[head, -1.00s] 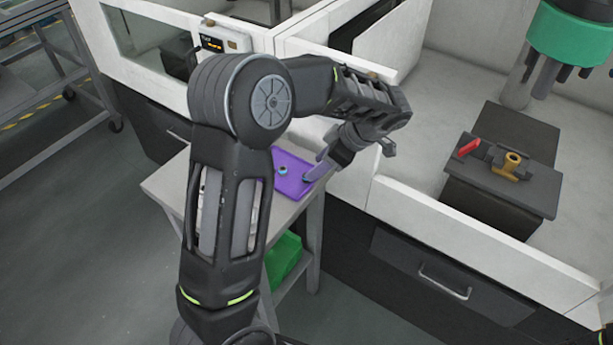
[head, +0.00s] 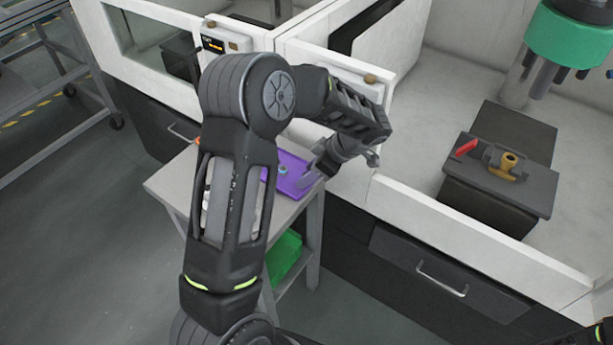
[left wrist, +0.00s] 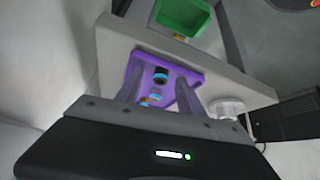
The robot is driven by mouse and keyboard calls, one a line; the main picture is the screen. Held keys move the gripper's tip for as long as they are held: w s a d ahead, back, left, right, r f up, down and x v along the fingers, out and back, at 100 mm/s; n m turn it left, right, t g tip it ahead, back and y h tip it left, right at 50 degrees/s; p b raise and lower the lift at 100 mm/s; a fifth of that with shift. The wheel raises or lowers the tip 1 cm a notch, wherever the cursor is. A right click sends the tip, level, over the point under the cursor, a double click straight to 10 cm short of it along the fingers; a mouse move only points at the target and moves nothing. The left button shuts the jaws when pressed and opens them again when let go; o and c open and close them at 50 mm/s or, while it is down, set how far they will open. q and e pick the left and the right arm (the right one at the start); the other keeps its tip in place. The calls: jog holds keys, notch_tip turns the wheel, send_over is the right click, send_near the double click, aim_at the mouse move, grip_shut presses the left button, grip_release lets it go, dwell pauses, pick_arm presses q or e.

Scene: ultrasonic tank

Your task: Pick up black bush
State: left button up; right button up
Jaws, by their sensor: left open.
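The black bush (left wrist: 160,73) is a small dark cylinder with a blue band on the purple tray (left wrist: 182,62). My left gripper (left wrist: 158,78) is open and empty. In the left wrist view its fingers stand on either side of the tray's small parts, and the black bush shows between them. I cannot tell how far they are above it. A small blue-ringed part (head: 283,170) shows there; which one is unclear.
Small blue and orange parts (left wrist: 153,97) lie near the bush. The tray is on a grey stand (head: 170,187), with a green bin (head: 284,256) below. A white round part (left wrist: 226,107) is beside the tray. The white enclosure wall (head: 420,215) stands close right.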

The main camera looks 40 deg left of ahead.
pick_arm(q)
jog(key=shift+c, duration=0.4)
grip_shut()
